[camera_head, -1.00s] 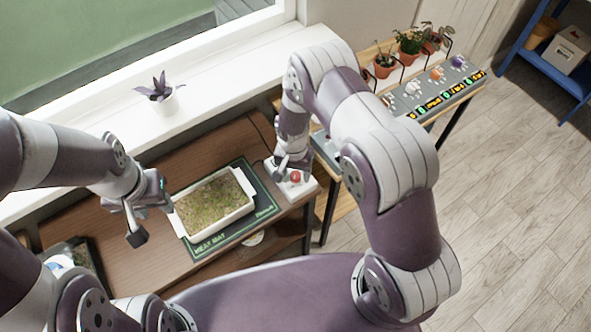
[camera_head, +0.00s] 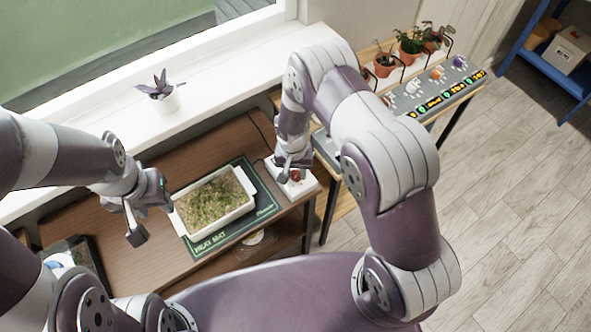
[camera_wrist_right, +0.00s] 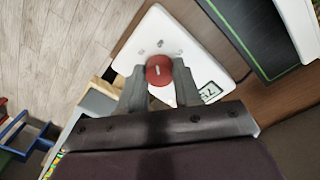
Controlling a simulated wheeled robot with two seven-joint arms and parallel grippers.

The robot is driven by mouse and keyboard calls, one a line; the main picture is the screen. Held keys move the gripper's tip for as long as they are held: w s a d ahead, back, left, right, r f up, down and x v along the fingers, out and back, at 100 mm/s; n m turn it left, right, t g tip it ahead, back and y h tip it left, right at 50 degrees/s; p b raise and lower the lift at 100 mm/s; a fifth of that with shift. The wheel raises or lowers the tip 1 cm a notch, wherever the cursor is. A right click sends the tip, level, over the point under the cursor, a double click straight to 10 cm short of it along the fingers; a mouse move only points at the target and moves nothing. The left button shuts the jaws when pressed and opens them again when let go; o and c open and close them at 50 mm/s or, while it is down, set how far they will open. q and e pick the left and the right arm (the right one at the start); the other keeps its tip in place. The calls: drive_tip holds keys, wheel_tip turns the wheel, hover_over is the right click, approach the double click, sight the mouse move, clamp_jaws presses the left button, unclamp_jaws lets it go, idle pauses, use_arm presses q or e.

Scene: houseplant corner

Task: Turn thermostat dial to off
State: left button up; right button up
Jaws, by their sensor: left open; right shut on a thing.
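The thermostat (camera_head: 304,188) is a white box at the right end of the wooden table; it also shows in the right wrist view (camera_wrist_right: 160,28). Its round red dial (camera_wrist_right: 158,70) has a short white mark. My right gripper (camera_head: 293,176) is over the box, and its two fingers (camera_wrist_right: 159,80) are shut on either side of the dial. A small display (camera_wrist_right: 209,91) on the box seems to read 52, seen at an angle. My left gripper (camera_head: 148,215) is open and empty above the table, left of the seed tray.
A white tray of seedlings (camera_head: 249,188) sits on a green heat mat (camera_head: 268,206) left of the thermostat. A purple plant (camera_head: 160,92) stands on the sill. A bench with potted plants and a grey panel of knobs (camera_head: 440,85) is at the right.

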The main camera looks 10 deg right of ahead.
drive_tip(key=n, duration=0.9)
drive_tip(key=shift+r, duration=0.1)
drive_tip(key=n+p, duration=0.1)
drive_tip(key=n, duration=0.3)
drive_tip(key=shift+n, duration=0.3)
drive_tip(key=n+p, duration=0.1)
drive_tip(key=n, duration=0.3)
drive_tip(key=shift+t, duration=0.3)
drive_tip(key=n, duration=0.3)
drive_tip(key=shift+p, duration=0.3)
drive_tip(key=shift+w+d+n, duration=0.1)
drive_tip(key=shift+n, duration=0.9)
drive_tip(key=shift+n+y+b, duration=0.3)
drive_tip(key=shift+n+b, duration=0.1)
drive_tip(key=shift+n, duration=0.8)
drive_tip(key=shift+n+b, duration=0.55)
drive_tip(key=shift+n, duration=0.85)
